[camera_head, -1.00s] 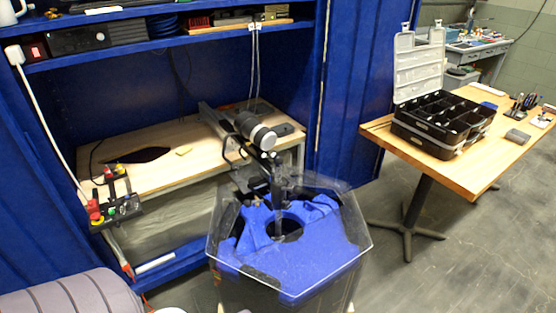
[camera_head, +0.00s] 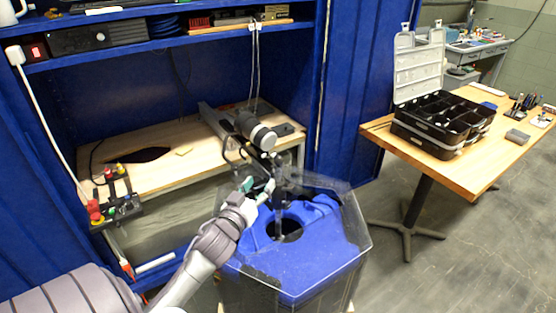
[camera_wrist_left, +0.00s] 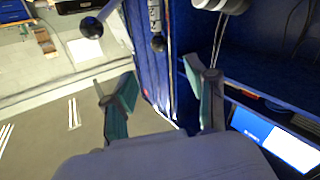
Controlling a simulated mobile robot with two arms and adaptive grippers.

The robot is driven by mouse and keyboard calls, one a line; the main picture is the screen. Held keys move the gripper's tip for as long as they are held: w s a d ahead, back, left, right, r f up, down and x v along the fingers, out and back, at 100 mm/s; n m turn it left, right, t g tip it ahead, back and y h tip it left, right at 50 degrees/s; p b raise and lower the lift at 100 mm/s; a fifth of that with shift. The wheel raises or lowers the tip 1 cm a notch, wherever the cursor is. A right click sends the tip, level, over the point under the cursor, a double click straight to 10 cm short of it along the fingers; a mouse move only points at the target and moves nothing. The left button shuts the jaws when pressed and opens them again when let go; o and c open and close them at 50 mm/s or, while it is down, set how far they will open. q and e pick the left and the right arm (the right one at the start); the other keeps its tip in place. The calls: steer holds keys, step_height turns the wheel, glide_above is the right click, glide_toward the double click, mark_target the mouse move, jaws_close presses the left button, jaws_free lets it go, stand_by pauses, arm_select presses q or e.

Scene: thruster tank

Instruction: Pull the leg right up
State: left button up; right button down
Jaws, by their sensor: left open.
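The dark upright leg (camera_head: 278,190) hangs from a black arm with a silver and black cylinder (camera_head: 258,133) at its top, over the tank's opening. The tank (camera_head: 300,270) has a clear six-sided rim and a blue inner body with a round hole. My left gripper (camera_head: 258,187) is open and empty, just left of the leg at about rim height. In the left wrist view, its teal-padded fingers (camera_wrist_left: 165,100) are spread with nothing between them. A lever with a black ball knob (camera_wrist_left: 92,27) shows beyond them. Contact with the leg is not visible.
A wooden bench (camera_head: 160,170) stands in the blue cabinet behind the tank. A control box with red and green buttons (camera_head: 116,208) is at its left front. A wooden table (camera_head: 450,172) with an open black organiser case (camera_head: 440,125) stands at right. The floor between is clear.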

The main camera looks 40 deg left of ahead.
mark_target(276, 162)
arm_select(q)
steer(key=p+x, duration=0.1)
steer(key=x, duration=1.2)
steer(key=shift+p, duration=0.3)
jaws_close()
